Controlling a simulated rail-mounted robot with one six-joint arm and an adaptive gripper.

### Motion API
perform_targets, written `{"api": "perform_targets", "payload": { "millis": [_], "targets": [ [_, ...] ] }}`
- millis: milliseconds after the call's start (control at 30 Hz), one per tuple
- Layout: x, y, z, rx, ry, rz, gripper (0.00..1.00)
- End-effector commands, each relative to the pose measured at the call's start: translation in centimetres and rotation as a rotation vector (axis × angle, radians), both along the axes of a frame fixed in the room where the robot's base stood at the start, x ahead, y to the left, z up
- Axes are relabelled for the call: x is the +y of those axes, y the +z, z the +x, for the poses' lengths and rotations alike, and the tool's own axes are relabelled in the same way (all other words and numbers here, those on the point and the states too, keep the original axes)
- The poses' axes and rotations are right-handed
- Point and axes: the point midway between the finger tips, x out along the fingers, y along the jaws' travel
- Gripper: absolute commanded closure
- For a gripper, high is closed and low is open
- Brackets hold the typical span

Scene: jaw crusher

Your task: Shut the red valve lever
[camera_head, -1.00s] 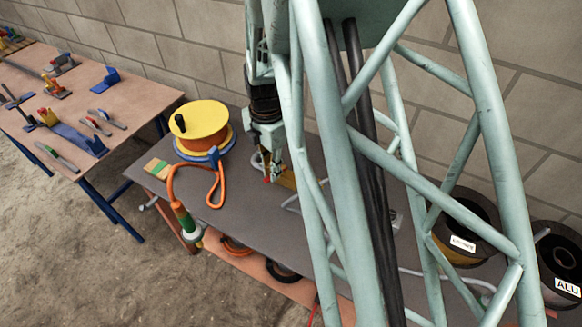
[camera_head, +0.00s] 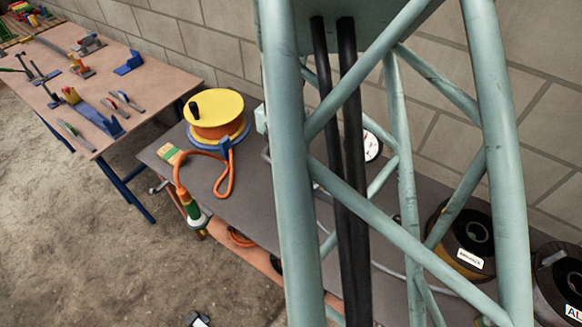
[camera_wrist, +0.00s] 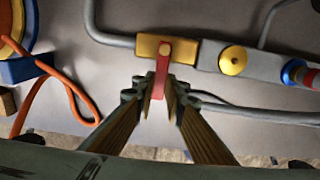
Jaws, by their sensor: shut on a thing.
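The red valve lever (camera_wrist: 161,76) shows in the wrist view, just above the middle. It runs from a yellow valve body (camera_wrist: 183,49) down between my fingers, crosswise to the grey pipe. My gripper (camera_wrist: 162,98) has its two fingertips on either side of the lever's free end and is shut on it. In the head view, the lever, the valve body and my gripper are hidden behind teal struts.
In the wrist view, a grey pipe (camera_wrist: 110,38) and a round yellow knob (camera_wrist: 232,60) lie close to the valve. In the head view, the bench (camera_head: 265,215) also carries a yellow-orange reel (camera_head: 215,115) with orange cable. Black spools (camera_head: 470,232) stand at the right.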

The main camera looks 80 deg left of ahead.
Motion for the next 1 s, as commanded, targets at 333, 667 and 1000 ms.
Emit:
{"api": "perform_targets", "payload": {
  "millis": [333,667,1000],
  "targets": [
    [-0.01,0.01,-0.05,-0.001,0.005,-0.001,1.0],
    [-0.01,0.0,-0.06,0.0,0.004,0.0,0.75],
    [0.03,0.48,-0.07,-0.001,0.004,0.001,0.75]
  ]
}}
